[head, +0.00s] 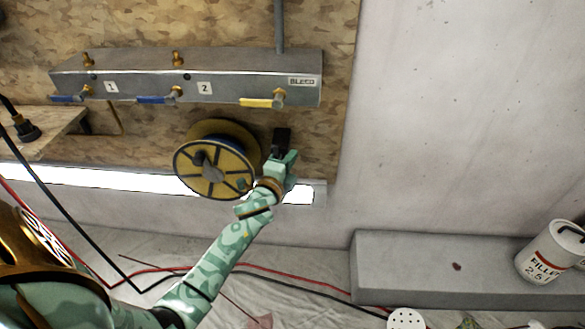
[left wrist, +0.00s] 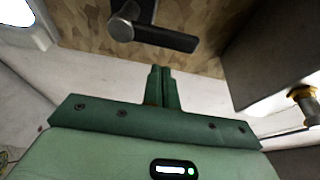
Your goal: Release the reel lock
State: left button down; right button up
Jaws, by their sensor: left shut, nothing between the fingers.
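A yellow-and-black reel (head: 213,165) with a grey hub is mounted on the wooden board. A black part (head: 282,138) is fixed to the board just right of the reel; it may be the reel lock. The left wrist view shows a black lever (left wrist: 155,36) with a round pivot, just beyond my fingertips. My left gripper (head: 290,157) is shut and empty, close below the black part, and covers its lower end. In the wrist view my closed fingers (left wrist: 163,72) point at the lever with a small apparent gap. My right gripper is not in view.
A grey manifold (head: 225,75) with blue and yellow valve levers runs above the reel. A lit white strip (head: 100,180) lies below. A grey ledge (head: 440,265) carries a white filler tub (head: 548,255) at the right. Red and black hoses cross the sheeted floor.

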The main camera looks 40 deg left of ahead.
pick_arm(q)
jog(key=shift+s+a+r, duration=0.2)
jog(key=shift+s+a, duration=0.45)
jog(key=shift+a, duration=0.3)
jog(key=shift+a, duration=0.1)
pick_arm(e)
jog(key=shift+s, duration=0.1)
